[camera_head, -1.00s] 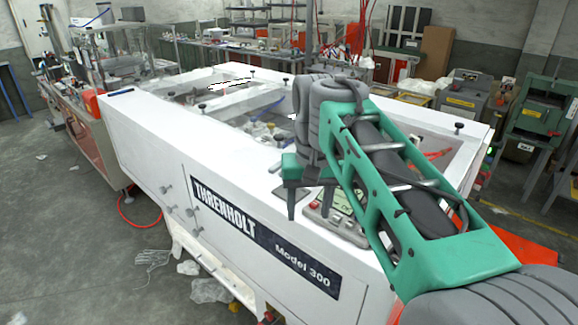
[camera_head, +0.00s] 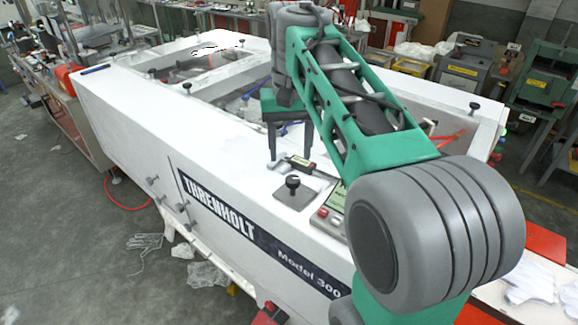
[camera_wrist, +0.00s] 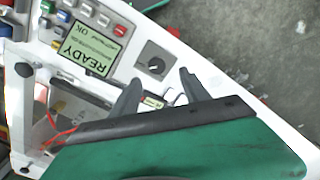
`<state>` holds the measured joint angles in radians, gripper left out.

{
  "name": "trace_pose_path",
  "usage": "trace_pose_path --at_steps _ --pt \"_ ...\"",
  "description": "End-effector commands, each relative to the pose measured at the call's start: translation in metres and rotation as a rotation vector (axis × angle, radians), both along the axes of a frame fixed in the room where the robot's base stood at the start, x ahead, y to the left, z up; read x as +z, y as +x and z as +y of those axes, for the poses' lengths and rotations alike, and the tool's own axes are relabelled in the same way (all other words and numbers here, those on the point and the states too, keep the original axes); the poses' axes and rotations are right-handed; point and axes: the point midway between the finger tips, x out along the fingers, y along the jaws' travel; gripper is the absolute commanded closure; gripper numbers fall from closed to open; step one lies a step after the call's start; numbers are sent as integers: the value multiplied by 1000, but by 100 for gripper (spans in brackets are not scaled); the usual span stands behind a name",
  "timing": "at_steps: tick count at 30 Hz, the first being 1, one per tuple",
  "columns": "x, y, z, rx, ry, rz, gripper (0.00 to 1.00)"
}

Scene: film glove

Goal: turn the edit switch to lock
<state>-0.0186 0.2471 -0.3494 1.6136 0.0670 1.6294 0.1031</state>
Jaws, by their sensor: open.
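A black rotary switch (camera_head: 293,183) stands on a square grey plate on the white machine top, near its front edge. My gripper (camera_head: 289,157) is open and empty, pointing down above the machine top, behind the switch in the head view. In the wrist view my gripper (camera_wrist: 159,77) has its two fingertips apart, just below the switch in the picture and not around it.
A control panel with a READY display (camera_wrist: 92,36) and coloured buttons lies beside the switch; its display also shows in the head view (camera_head: 339,197). A caliper (camera_head: 298,163) lies on the machine top near the fingers. Black knobs stand along the frame. The front edge strip is clear.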

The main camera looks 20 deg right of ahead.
Motion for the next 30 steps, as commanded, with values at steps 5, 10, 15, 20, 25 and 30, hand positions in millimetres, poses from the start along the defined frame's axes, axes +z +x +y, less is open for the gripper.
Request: trace_pose_path --at_steps 5,10,15,20,25,30 --pt "-19 -1 -4 -10 -2 2 46" --pt "-59 -1 -5 -9 -5 1 46" --pt "-73 -1 -4 -7 -5 1 46" --pt "-73 -1 -4 -5 -5 1 46" --pt "-72 -1 -4 -5 -5 1 48" --pt "-72 -1 -4 -5 -5 1 62"
